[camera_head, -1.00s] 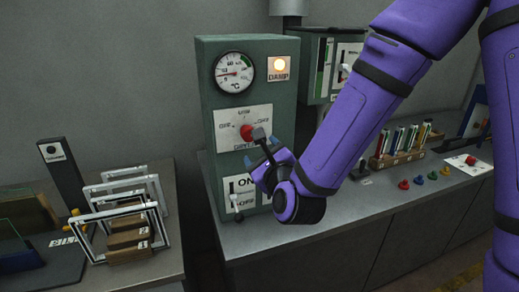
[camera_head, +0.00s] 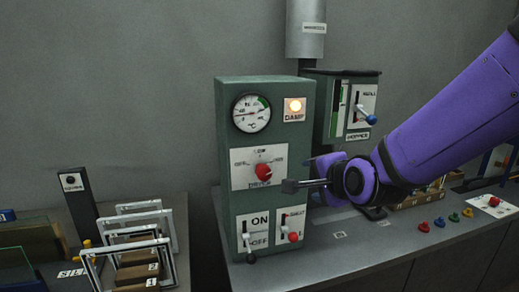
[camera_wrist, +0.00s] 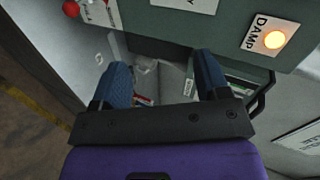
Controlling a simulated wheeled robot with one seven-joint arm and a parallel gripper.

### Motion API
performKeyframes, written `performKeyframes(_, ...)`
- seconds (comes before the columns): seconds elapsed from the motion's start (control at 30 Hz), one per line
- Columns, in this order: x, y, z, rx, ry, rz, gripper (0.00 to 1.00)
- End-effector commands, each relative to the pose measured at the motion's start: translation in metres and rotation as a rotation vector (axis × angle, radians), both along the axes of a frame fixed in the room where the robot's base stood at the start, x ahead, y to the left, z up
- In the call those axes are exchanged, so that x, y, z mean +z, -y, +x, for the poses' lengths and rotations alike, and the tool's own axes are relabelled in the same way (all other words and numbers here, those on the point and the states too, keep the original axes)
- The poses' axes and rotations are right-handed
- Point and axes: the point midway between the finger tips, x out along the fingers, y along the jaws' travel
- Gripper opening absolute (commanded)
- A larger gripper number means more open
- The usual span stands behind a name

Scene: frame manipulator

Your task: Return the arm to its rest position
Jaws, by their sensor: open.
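My purple arm (camera_head: 455,115) reaches in from the right in the head view. My gripper (camera_head: 312,181) is beside the right side of the green control box (camera_head: 220,160), in front of the counter's back part. In the wrist view my gripper (camera_wrist: 162,68) shows two blue fingers set wide apart with nothing between them. The control box face shows above them, with the lit DAMP lamp (camera_wrist: 273,39) at the upper right. I cannot tell whether the gripper touches the box.
The box carries a gauge (camera_head: 251,113), a red dial knob (camera_head: 263,172) and two levers (camera_head: 250,257). A hopper box (camera_head: 340,100) stands behind. Coloured pegs (camera_head: 453,217) stand at the right. Metal frames (camera_head: 138,207) stand at the left.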

Motion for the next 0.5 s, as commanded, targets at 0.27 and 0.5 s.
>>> performKeyframes(0.27,0.033,0.064,-0.05,0.178,-0.094,-0.478,0.69)
performKeyframes(0.5,0.055,0.12,-0.118,0.39,-0.22,-0.808,0.69)
